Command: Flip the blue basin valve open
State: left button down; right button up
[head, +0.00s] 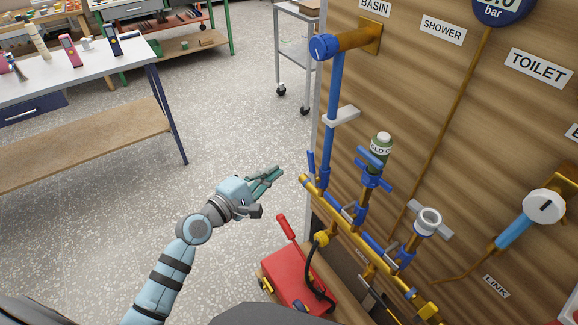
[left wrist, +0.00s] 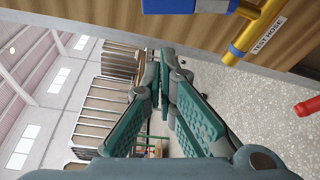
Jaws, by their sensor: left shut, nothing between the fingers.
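Under the BASIN sign a blue pipe (head: 330,120) drops from a blue round cap to a brass manifold (head: 348,232). A small blue lever (head: 311,162) stands upright beside the pipe's lower end; I take it for the basin valve. My left gripper (head: 278,172) is shut and empty, to the left of the lever and apart from it, over the floor. In the left wrist view its fingers (left wrist: 164,84) meet with nothing between them. A blue part (left wrist: 170,5) is cut off at the top there; I cannot tell which part. My right gripper is out of view.
A red pump box (head: 290,278) with a red handle stands below the manifold. A green-bodied fitting (head: 381,153) and a white-ringed fitting (head: 429,220) rise from other branches on the wooden panel (head: 450,110). The floor (head: 235,110) left of the panel is open.

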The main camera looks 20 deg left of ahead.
aim_at(312, 169)
pick_arm(q)
jog(key=w+d+f+b, duration=0.2)
jog(key=w, duration=0.7)
jog(key=s+d+p, duration=0.1)
jog(key=s+d+r+p, duration=0.1)
jog(key=shift+s+d+r+y+p, duration=0.25)
jog(key=shift+y+p, duration=0.1)
jog(key=shift+y, duration=0.05)
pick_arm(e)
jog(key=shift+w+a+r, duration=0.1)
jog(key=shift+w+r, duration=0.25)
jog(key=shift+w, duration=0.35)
pick_arm(q)
jog(key=shift+s+d+r+m+t+b, duration=0.5)
jog(key=shift+s+d+r+m+b, duration=0.1)
jog(key=shift+d+m, duration=0.2)
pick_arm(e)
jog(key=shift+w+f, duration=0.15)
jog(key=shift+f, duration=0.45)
pick_arm(q)
jog(key=shift+w+a+f, duration=0.1)
